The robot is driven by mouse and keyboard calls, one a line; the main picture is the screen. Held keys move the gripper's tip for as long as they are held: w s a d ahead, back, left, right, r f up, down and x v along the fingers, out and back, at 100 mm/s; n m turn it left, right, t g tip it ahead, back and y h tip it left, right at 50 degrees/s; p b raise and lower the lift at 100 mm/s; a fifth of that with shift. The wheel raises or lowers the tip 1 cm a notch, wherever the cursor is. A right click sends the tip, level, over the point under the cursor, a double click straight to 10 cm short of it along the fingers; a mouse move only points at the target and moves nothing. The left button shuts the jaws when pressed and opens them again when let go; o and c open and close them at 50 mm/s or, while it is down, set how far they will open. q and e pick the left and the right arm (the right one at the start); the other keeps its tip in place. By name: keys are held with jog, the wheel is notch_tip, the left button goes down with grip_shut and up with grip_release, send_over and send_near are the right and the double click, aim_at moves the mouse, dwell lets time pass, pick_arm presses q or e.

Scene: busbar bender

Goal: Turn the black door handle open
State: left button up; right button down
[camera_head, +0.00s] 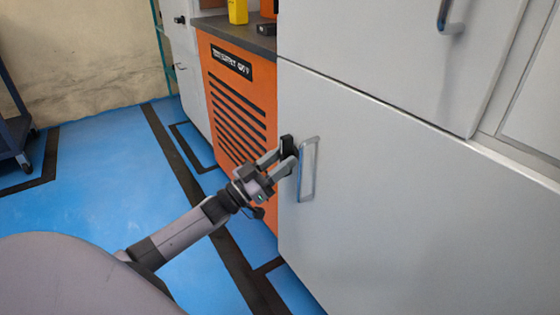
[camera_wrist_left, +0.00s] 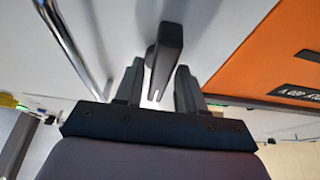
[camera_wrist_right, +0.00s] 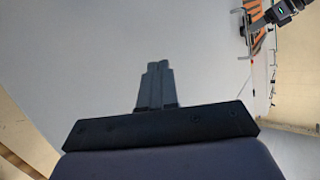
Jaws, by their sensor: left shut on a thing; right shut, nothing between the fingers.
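The black door handle (camera_head: 287,146) is on the left edge of a light grey cabinet door (camera_head: 400,215), beside the orange panel. In the left wrist view the handle (camera_wrist_left: 168,45) is a black lever, and its end reaches down between my fingers. My left gripper (camera_head: 282,163) is shut on this handle, and its fingers (camera_wrist_left: 157,88) stand on either side of it. The fingers partly hide the handle in the head view. My right gripper (camera_wrist_right: 157,75) is shut and empty in front of a plain grey surface; it does not show in the head view.
A metal bar handle (camera_head: 309,168) stands out from the door just right of the black handle. The orange vented cabinet (camera_head: 236,115) is to the left. The blue floor (camera_head: 85,180) is open, with a dark cart (camera_head: 14,135) at the far left.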

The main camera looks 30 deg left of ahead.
pick_arm(q)
jog(key=o, duration=0.7)
pick_arm(e)
jog(key=shift+w, duration=0.1)
pick_arm(q)
jog(key=p+v, duration=0.1)
jog(key=v, duration=0.6)
jog(key=shift+p, duration=0.4)
pick_arm(e)
jog(key=shift+w+a+m+g, duration=0.1)
jog(key=shift+a+m+g, duration=0.25)
jog(key=shift+a, duration=0.3)
jog(key=shift+r, duration=0.1)
